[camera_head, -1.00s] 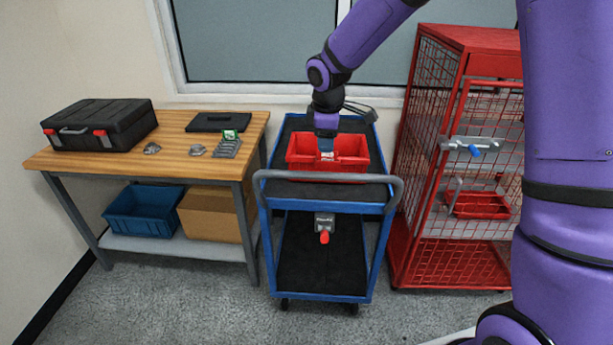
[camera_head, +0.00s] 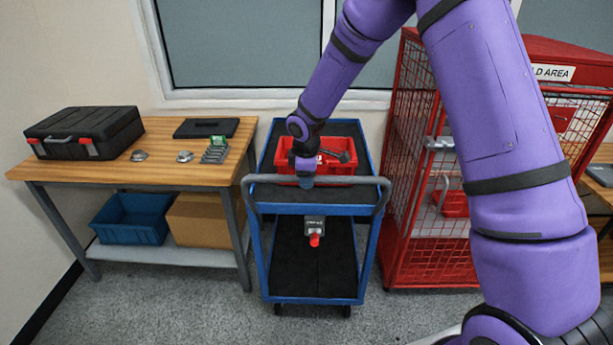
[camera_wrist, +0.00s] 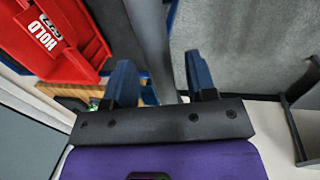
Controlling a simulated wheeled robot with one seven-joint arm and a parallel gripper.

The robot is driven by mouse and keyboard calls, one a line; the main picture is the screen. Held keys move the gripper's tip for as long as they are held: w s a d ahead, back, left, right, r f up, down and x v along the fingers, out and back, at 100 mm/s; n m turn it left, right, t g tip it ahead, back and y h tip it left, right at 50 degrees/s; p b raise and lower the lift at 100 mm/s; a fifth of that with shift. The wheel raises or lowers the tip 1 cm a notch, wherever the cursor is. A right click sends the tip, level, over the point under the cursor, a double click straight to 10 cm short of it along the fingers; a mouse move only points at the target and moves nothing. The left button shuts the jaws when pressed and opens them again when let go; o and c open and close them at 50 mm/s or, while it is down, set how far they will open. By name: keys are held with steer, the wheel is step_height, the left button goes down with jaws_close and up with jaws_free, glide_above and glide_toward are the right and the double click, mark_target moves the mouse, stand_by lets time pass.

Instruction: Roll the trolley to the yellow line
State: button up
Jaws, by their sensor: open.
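The blue trolley (camera_head: 312,300) has two dark shelves and stands on castors between a workbench and a red cage. Its grey push handle (camera_head: 345,181) runs across the near end. My gripper (camera_head: 305,182) points down at the handle, near its middle. In the wrist view the open jaws (camera_wrist: 160,82) have the grey handle bar (camera_wrist: 154,40) between them, with no clear grip on it. A grey box with a red knob (camera_head: 315,240) is on the trolley below the handle. No yellow line shows.
A red bin (camera_head: 340,165) sits on the trolley's top shelf; its label shows in the wrist view (camera_wrist: 45,35). A wooden workbench (camera_head: 115,172) stands close on the left. A red mesh cage (camera_head: 430,250) stands close on the right. Grey floor (camera_head: 190,305) is open in front.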

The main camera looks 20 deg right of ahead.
steer(key=shift+f, duration=0.25)
jaws_close()
